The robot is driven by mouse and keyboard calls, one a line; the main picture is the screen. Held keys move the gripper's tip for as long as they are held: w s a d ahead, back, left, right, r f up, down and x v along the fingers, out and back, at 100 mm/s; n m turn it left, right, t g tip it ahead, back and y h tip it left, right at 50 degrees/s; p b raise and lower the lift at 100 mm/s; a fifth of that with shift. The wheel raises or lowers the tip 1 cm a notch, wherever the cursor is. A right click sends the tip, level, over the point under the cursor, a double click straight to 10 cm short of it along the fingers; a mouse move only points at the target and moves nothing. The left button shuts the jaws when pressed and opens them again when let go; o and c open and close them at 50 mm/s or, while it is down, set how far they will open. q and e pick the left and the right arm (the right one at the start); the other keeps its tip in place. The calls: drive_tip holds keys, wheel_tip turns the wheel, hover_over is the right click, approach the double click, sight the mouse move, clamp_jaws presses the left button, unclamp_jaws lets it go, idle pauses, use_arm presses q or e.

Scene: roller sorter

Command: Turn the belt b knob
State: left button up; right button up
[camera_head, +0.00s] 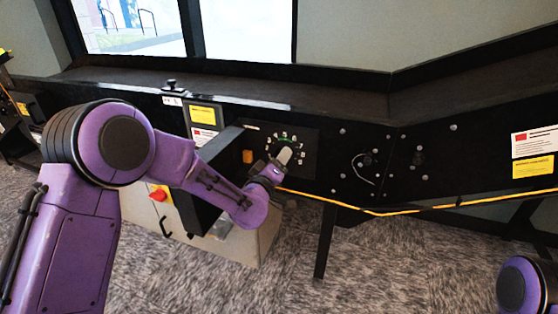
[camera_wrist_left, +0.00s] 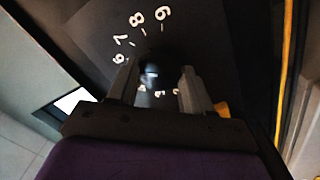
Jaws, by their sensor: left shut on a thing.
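A dark round knob (camera_wrist_left: 152,66) sits on a black dial plate with white numbers around it, in the left wrist view. In the head view the dial plate (camera_head: 308,139) is on the black side panel of the sorter. My left gripper (camera_head: 282,158) is at the dial, its fingers pointing into it. In the left wrist view my left gripper (camera_wrist_left: 157,82) has one finger on each side of the knob and is shut on it. The fingers hide part of the knob and some numbers. I cannot read a belt name beside it. My right gripper is out of view.
An orange button (camera_head: 247,157) is left of the dial. A yellow-orange cord (camera_head: 405,211) runs along the panel's lower edge. Yellow and white labels (camera_head: 533,155) are at right.

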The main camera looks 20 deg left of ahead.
use_arm(q)
drive_tip(key=o, duration=1)
drive_tip(key=shift+o, duration=0.2)
drive_tip(key=shift+s, duration=0.1)
drive_tip(key=s+p, duration=0.1)
drive_tip(key=s, duration=0.9)
drive_tip(key=shift+s+a+f, duration=0.2)
drive_tip(key=shift+a+f, duration=0.15)
